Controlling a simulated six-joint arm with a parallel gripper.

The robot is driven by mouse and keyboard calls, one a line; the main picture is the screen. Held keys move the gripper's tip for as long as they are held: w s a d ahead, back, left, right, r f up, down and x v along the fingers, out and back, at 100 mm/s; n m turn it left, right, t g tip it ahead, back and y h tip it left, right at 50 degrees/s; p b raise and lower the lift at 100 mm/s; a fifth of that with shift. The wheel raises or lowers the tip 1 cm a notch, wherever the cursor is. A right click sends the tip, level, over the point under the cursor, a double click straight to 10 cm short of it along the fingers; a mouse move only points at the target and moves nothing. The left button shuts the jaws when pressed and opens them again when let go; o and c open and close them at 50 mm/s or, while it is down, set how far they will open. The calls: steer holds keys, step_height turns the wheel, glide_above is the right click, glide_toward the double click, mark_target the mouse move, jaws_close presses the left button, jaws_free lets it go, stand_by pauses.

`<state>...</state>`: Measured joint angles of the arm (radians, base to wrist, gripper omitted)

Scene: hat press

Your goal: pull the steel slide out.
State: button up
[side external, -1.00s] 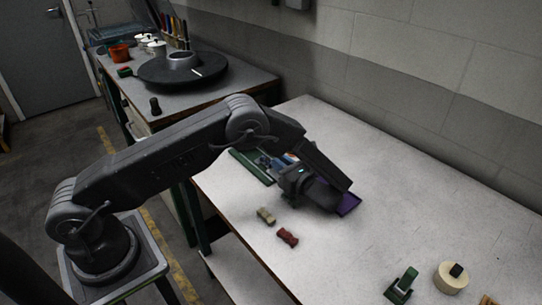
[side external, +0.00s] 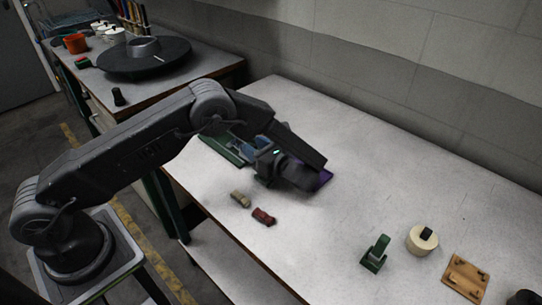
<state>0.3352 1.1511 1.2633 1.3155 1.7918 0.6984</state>
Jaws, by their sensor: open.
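My gripper (side external: 264,163) is low over the far left part of the white table. It is open, but its fingertips are small and partly covered by my wrist. A green bar-like piece (side external: 222,150) lies just left of it, with a blue part (side external: 249,142) right behind the gripper. I cannot make out the steel slide; my arm covers much of this spot. I cannot tell whether the gripper touches anything.
A tan piece (side external: 240,199) and a dark red piece (side external: 263,217) lie near the front edge. A green tool (side external: 375,254), a cream round block with black knob (side external: 422,239) and a wooden plate (side external: 465,278) stand at right. The table's middle (side external: 345,215) is clear.

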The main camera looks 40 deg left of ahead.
steer(key=d, duration=1.3)
steer(key=s+a+r+n+g+h, duration=0.1)
steer(key=s+a+r+n+h, duration=0.3)
steer(key=r, duration=0.4)
steer(key=s+a+r+n+h, duration=0.3)
steer(key=a+r+h, duration=0.2)
steer(key=r, duration=0.4)
steer(key=s+r+n+t+h, duration=0.2)
steer(key=s+n+t+h, duration=0.1)
steer(key=s, duration=0.7)
steer(key=s+r+n+t+h, duration=0.3)
steer(key=s+n+h, duration=0.3)
steer(key=s+n, duration=0.2)
steer(key=shift+s+d+t, duration=0.2)
steer(key=shift+s+t, duration=0.1)
steer(key=shift+s, duration=0.55)
